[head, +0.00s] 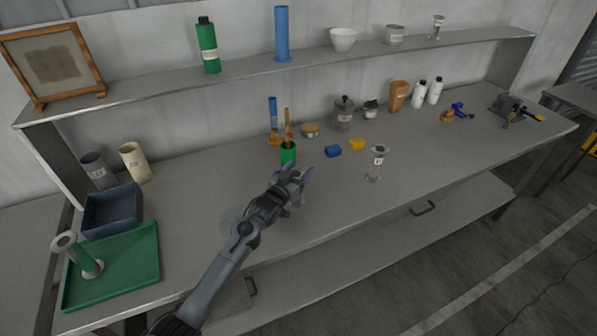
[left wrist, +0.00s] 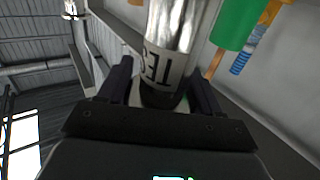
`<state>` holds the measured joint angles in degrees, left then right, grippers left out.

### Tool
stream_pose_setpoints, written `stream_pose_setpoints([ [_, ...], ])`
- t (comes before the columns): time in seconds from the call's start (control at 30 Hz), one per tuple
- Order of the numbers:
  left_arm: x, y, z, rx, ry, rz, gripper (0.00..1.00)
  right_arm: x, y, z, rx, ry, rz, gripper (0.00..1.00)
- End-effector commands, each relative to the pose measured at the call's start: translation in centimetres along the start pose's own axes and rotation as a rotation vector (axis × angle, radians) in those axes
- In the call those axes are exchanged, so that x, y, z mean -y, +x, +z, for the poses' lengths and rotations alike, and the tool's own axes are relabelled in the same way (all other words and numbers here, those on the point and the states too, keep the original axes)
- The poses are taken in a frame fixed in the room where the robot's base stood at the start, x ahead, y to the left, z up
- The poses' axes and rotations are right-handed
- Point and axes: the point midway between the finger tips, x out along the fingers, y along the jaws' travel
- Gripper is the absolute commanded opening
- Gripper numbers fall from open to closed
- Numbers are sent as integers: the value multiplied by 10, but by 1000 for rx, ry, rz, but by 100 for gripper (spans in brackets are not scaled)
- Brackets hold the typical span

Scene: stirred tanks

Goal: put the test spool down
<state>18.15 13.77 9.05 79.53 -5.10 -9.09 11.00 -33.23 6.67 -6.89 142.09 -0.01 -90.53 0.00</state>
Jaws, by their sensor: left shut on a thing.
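My left gripper (head: 296,176) is over the middle of the bench (head: 215,170), just in front of the green cup (head: 288,153). It is shut on the test spool (left wrist: 172,28), a shiny silver cylinder. Its label shows the letters "TE" in the left wrist view, with the gripper's dark fingers (left wrist: 158,92) on either side of it. In the head view the held spool is hard to make out against the hand. The green cup also shows at the upper right of the left wrist view (left wrist: 236,22). My right gripper is not in view.
A green tray (head: 130,285) with a green-and-grey spool and a blue-grey bin (head: 112,210) are at the left. A silver labelled piece (head: 379,153), a blue block (head: 333,151) and a yellow block (head: 357,144) stand right of the gripper.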

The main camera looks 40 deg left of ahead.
Motion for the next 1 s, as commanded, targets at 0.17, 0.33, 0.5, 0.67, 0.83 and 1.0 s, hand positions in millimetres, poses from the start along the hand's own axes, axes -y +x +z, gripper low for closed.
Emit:
stream_pose_setpoints([
  [0.17,0,0,-1,-4,1,0,8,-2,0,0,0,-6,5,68],
  [0.33,0,0,1,-3,1,0,8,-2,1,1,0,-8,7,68],
  [0.5,0,0,2,-2,1,0,83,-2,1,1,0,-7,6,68],
  [0.67,0,0,2,-2,1,0,90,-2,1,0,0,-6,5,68],
  [0.83,0,0,2,-2,1,0,90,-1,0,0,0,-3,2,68],
  [1.0,0,-6,0,-1,1,0,90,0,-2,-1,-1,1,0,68],
])
